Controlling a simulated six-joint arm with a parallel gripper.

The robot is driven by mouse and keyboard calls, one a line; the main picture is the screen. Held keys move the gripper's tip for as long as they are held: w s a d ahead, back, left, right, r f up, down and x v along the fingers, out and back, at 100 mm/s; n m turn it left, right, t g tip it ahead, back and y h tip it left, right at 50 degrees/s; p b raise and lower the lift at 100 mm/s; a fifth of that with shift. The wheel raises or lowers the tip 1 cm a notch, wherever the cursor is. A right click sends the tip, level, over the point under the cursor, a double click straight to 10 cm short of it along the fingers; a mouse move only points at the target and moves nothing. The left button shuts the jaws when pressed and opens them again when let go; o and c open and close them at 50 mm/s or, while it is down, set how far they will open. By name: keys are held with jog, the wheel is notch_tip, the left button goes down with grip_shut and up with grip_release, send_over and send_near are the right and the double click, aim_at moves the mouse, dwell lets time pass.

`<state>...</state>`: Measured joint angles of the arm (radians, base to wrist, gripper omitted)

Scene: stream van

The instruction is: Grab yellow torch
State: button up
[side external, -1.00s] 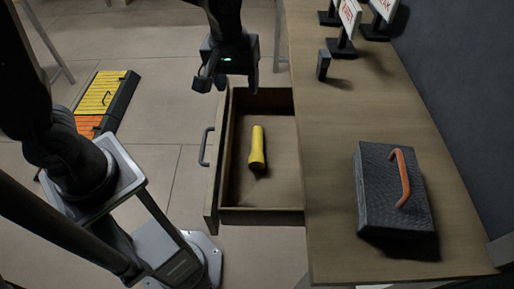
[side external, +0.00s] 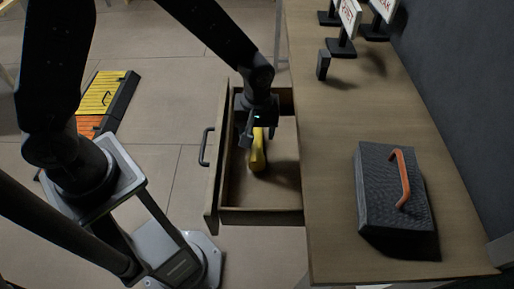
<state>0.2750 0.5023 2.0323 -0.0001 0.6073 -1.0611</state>
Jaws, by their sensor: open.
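The yellow torch (side external: 257,159) lies lengthwise in the open wooden drawer (side external: 262,216), its wider end toward the front of the picture. My gripper (side external: 258,141) is over the drawer at the torch's far part. It is open, with one finger to the left of the torch and the other to its right. The gripper hides the torch's far end. I cannot tell how far the fingertips are above the drawer floor, or whether they touch the torch.
The drawer's front panel with a dark handle (side external: 207,146) stands at left. On the wooden counter (side external: 330,180) are a dark box with an orange handle (side external: 392,195), a small black block (side external: 323,66) and several signs (side external: 348,18).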

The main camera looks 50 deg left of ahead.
aim_at(257, 143)
jog(key=f, duration=0.5)
jog(key=shift+s+d, duration=0.2)
jog(key=shift+d, duration=0.05)
